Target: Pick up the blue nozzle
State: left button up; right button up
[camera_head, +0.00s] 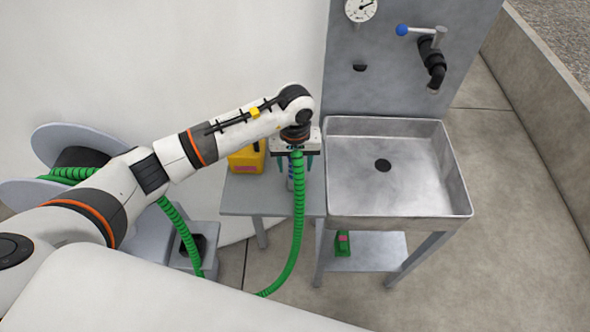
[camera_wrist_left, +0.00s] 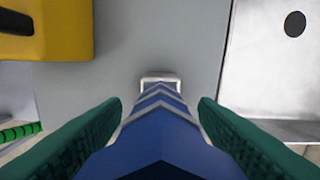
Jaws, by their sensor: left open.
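The blue nozzle (camera_wrist_left: 162,125) fills the lower middle of the left wrist view, with a pale squared tip (camera_wrist_left: 160,82) at its far end. In the head view it is mostly hidden under my left gripper (camera_head: 291,168), above the small grey table. The green ribbed hose (camera_head: 298,215) hangs down in front of the gripper there. In the left wrist view the two green fingers of my left gripper (camera_wrist_left: 160,122) stand open on either side of the nozzle, with a visible gap on the right. My right gripper is not in view.
A grey sink (camera_head: 385,200) stands right of the small grey table (camera_head: 238,200). A yellow box (camera_head: 246,158) sits on the table, left of the gripper. A tap with a blue knob (camera_head: 402,30) and a gauge (camera_head: 361,9) are on the back panel. A hose reel (camera_head: 75,135) is at left.

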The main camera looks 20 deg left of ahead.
pick_arm(q)
jog(key=shift+f, duration=0.35)
grip_shut()
